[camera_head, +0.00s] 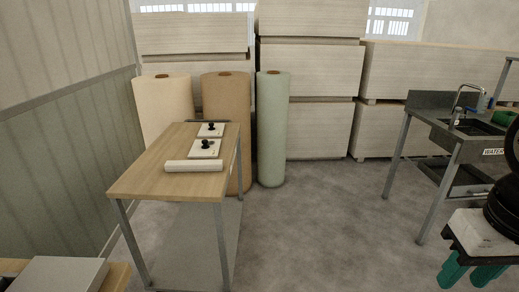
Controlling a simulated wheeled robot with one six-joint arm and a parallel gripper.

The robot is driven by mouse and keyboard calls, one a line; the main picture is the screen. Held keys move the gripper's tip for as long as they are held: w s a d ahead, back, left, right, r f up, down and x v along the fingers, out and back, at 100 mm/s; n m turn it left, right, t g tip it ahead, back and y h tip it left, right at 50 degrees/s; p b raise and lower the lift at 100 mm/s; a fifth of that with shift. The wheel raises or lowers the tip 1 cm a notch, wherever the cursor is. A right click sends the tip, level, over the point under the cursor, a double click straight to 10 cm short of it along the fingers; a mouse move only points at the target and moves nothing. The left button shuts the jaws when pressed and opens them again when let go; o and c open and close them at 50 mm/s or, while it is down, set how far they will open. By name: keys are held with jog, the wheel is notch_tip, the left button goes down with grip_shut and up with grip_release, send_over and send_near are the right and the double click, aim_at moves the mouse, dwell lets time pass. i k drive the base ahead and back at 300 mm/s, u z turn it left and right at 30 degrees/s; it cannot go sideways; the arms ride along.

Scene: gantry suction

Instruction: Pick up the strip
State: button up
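A pale cream strip (194,166) lies flat on the wooden table (155,183), near its right edge. It sits in front of two white plates with black knobs. My gripper (467,278) is at the lower right, far from the table and the strip. Its two green fingers stand apart, with nothing visible between them; the fingertips are close to the bottom edge of the picture.
The near plate (204,153) and far plate (211,134) rest behind the strip. Tall rolls, including a green one (272,130), stand behind the table. A metal sink unit (455,133) stands right. Grey floor (315,225) between table and sink is clear.

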aim_at(210, 164)
jog(key=z, duration=0.4)
jog(key=i, duration=2.75)
jog(key=u, duration=1.65)
jog(key=i, duration=0.8)
jog(key=u, duration=0.8)
